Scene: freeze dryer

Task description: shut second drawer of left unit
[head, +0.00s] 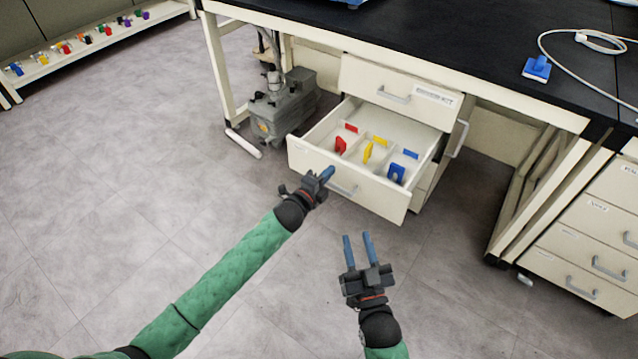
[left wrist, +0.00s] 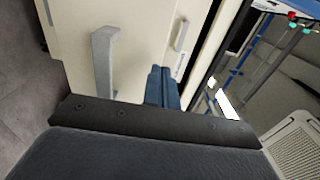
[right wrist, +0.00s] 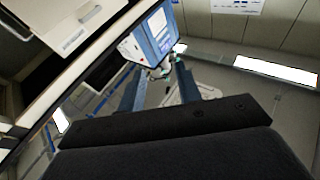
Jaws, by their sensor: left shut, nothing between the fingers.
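The second drawer (head: 362,190) of the left unit stands pulled out below the shut top drawer (head: 385,88). It holds red, yellow and blue items in white compartments. My left gripper (head: 327,174) is shut and empty at the drawer's front panel, left of its handle (head: 343,189). In the left wrist view the shut fingers (left wrist: 162,86) point at the cream front, right of the grey handle (left wrist: 103,68); I cannot tell if they touch it. My right gripper (head: 357,240) is open and empty over the floor, in front of the drawer and lower in the picture.
A black-topped bench (head: 440,45) stands over the left unit. A grey pump (head: 283,105) sits on the floor left of the drawer. Another drawer unit (head: 590,240) stands at the right. The floor in front is clear.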

